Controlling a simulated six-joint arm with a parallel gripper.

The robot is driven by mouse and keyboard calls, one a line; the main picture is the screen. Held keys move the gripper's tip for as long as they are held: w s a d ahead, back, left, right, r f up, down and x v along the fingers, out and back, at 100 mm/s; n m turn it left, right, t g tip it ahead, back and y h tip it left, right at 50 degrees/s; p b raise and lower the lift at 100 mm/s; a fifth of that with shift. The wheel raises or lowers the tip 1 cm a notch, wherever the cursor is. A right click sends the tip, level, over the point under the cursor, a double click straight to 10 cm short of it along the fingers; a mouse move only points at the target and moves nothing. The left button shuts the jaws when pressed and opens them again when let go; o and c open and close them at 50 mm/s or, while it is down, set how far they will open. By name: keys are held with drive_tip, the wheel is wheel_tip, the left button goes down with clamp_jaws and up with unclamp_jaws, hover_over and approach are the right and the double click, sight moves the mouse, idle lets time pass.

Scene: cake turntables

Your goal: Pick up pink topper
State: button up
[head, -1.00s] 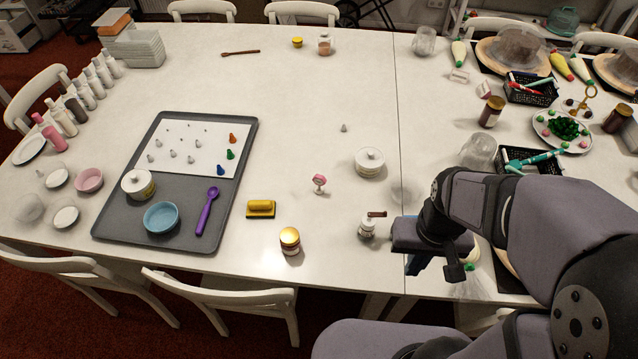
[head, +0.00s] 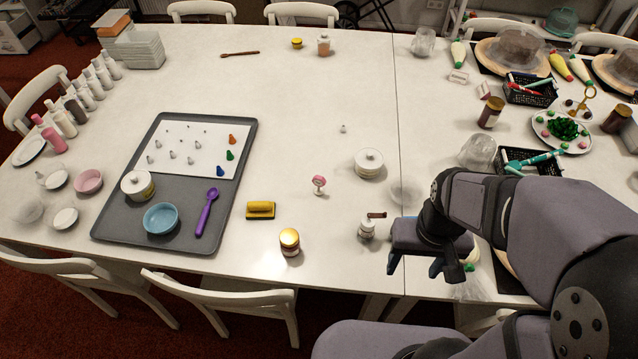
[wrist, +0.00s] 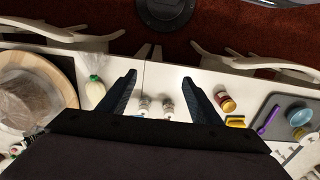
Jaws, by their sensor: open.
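The pink topper (head: 319,184) is a small pink piece with a round head. It stands on the white table (head: 300,120) near the middle, right of the yellow block. My gripper (head: 418,268) is open and empty. It is to the right of the topper and nearer the front edge, well apart from it. I cannot make out the topper in the wrist view.
A grey tray (head: 105,225) lies left. The table behind the topper is mostly clear.

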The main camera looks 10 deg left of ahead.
wheel_tip(320, 180, up, 5)
drive_tip(key=w+f+n+t+h+b, duration=0.2)
drive_tip(key=w+f+n+b, duration=0.2)
drive_tip(key=w+n+b, duration=0.6)
wheel_tip(320, 180, up, 4)
drive_tip(key=f+n+t+h+b, duration=0.1)
drive_tip(key=n+t+b, duration=1)
drive_tip(key=n+b, duration=1.1)
hover_over(319, 183)
drive_tip(key=s+p, duration=0.2)
drive_tip(key=n, duration=0.2)
drive_tip(key=shift+m, duration=0.3)
drive_tip(key=f, duration=2.6)
drive_tip(key=shift+s+a+f, duration=0.2)
drive_tip(key=shift+a+f, duration=0.05)
drive_tip(key=shift+a, duration=0.05)
drive_tip(key=shift+f, duration=0.35)
drive_tip(key=shift+p+x, duration=0.85)
drive_tip(key=shift+x, duration=2.85)
drive_tip(key=shift+r, duration=0.1)
